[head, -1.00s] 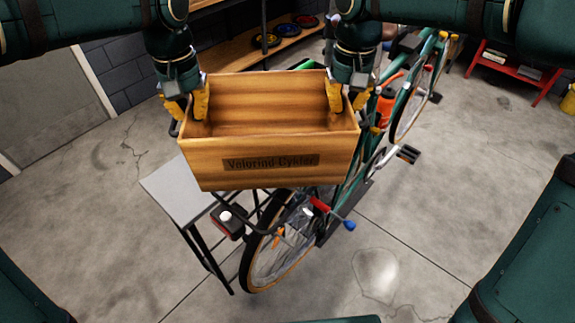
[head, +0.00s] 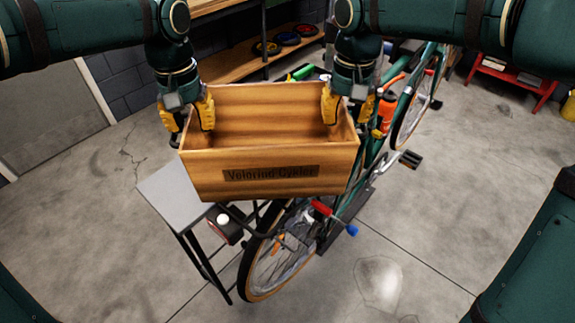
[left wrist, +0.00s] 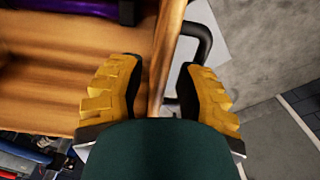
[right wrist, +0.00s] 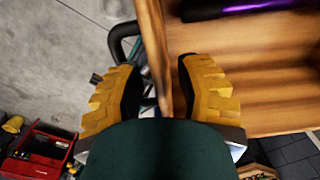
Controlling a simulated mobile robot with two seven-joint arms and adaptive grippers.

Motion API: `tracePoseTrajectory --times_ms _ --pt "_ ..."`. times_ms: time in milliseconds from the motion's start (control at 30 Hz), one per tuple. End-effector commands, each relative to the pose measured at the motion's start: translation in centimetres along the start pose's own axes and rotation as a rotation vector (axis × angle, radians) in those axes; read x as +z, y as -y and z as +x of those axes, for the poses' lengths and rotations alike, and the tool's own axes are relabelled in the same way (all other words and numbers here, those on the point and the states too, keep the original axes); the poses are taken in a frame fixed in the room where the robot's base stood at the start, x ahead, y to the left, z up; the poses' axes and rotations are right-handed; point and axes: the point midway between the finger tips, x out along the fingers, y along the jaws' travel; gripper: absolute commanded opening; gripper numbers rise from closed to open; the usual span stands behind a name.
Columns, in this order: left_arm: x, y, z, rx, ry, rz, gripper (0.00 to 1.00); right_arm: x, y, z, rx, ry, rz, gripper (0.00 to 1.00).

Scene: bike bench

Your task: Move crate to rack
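The wooden crate (head: 225,160), lettered on its front, sits level above the rear wheel (head: 270,262) of the green bike. The rack under the crate is mostly hidden, so its contact cannot be fully seen. My left gripper (head: 189,116) straddles the crate's left wall, and my right gripper (head: 347,106) straddles its right wall. Both are open, with one finger inside and one outside. In the left wrist view (left wrist: 160,78) and right wrist view (right wrist: 158,78), gaps show between the finger pads and the wall.
A grey-topped stand (head: 172,194) is left of the wheel. A tool with a red grip (head: 321,207) and blue end lies low beside the wheel. An orange bottle (head: 387,112) is on the bike frame. A wooden shelf (head: 235,62) and red cart (head: 515,82) stand behind. Floor is clear at right.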

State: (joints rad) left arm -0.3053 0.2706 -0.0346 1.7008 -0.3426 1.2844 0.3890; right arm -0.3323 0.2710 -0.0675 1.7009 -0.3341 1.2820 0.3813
Motion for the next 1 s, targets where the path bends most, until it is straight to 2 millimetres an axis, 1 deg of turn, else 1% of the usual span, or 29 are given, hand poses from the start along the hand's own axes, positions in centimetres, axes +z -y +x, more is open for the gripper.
tracePoseTrajectory --times_ms 167,267,367,700,833,1000 --pt "0.0 0.0 -0.1 0.001 -0.001 0.001 0.34 0.0 0.0 0.0 -0.001 0.0 -0.001 0.34" --pt "0.0 -0.1 -0.8 0.001 -0.001 0.001 0.34 0.0 0.1 0.0 -0.001 0.0 -0.001 0.34" --pt "0.0 -0.1 -2.2 0.001 -0.003 0.001 0.34 0.0 0.1 0.0 -0.001 0.0 -0.001 0.34" --pt "-0.1 -0.1 -9.0 0.002 -0.003 0.001 0.34 0.0 0.1 0.0 -0.001 0.0 -0.001 0.34" --pt "0.0 -0.1 -10.8 0.001 -0.002 0.001 0.34 0.0 0.1 0.0 -0.001 0.0 -0.001 0.34" --pt "0.0 0.0 -11.9 0.001 -0.001 0.001 0.34 0.0 0.1 -0.1 -0.001 -0.001 -0.001 0.34"
